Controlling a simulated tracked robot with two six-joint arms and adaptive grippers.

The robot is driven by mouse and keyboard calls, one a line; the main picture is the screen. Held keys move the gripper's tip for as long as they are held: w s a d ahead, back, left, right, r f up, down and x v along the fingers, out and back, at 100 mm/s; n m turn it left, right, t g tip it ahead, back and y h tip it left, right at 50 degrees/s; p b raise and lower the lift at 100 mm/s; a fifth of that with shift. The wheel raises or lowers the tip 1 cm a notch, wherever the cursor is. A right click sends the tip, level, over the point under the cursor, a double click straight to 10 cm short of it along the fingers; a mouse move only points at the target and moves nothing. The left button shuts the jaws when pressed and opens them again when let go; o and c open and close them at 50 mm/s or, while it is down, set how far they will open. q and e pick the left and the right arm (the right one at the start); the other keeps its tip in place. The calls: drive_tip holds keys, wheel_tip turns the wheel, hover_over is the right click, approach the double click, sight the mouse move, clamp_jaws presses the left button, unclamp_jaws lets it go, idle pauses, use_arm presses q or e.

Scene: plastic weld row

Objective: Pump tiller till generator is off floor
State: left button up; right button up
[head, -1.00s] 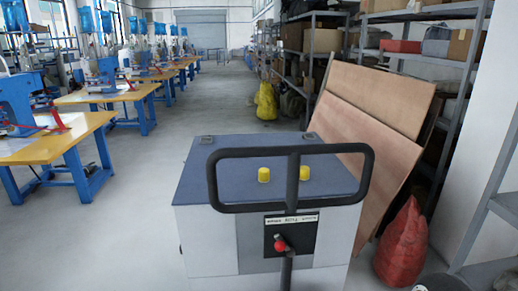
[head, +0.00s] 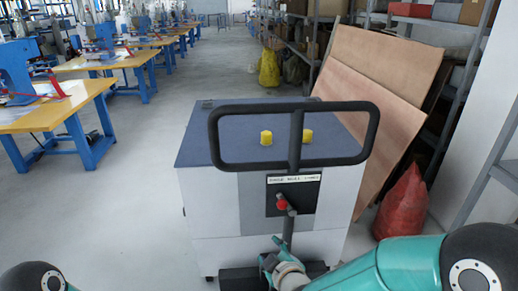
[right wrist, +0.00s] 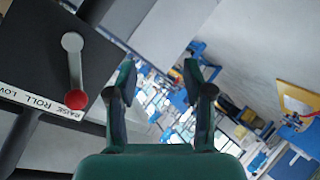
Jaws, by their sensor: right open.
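A grey-white cabinet with a dark blue top (head: 215,135), seemingly the generator, stands in the middle of the head view. I cannot tell whether its base touches the floor. The tiller is a black loop handle (head: 250,108) on an upright stem in front of it. A black panel with a red-knobbed lever (head: 282,205) sits by the stem; the knob (right wrist: 76,99) and a "RAISE ROLL" label show in the right wrist view. My right gripper (head: 268,258) is low near the stem, below the lever; its fingers (right wrist: 160,82) are open and empty. My left gripper is out of view.
Wooden boards (head: 370,125) lean on shelving at the right, beside a red sack (head: 403,203). Yellow-topped workbenches (head: 55,108) with blue machines line the left. The grey floor (head: 120,210) between the benches and cabinet is clear.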

wheel_tip(320, 180, up, 15)
drive_tip(key=w+a+n+t, duration=0.1)
drive_tip(key=a+n+t, duration=0.1)
drive_tip(key=n+t, duration=0.2)
drive_tip(key=n+t+h+b, duration=0.1)
drive_tip(key=n+t+h, duration=0.1)
drive_tip(key=n+t, duration=0.15)
approach(259, 113)
drive_tip(key=shift+m+t, duration=0.25)
drive_tip(key=shift+m, duration=0.1)
drive_tip(key=w+p, duration=0.1)
drive_tip(key=w, duration=0.2)
drive_tip(key=w+r+p, duration=0.1)
drive_tip(key=w, duration=0.3)
drive_tip(key=w+p, duration=0.1)
drive_tip(key=w, duration=0.3)
drive_tip(key=shift+w+r, duration=0.1)
drive_tip(key=shift+r, duration=0.3)
clamp_jaws()
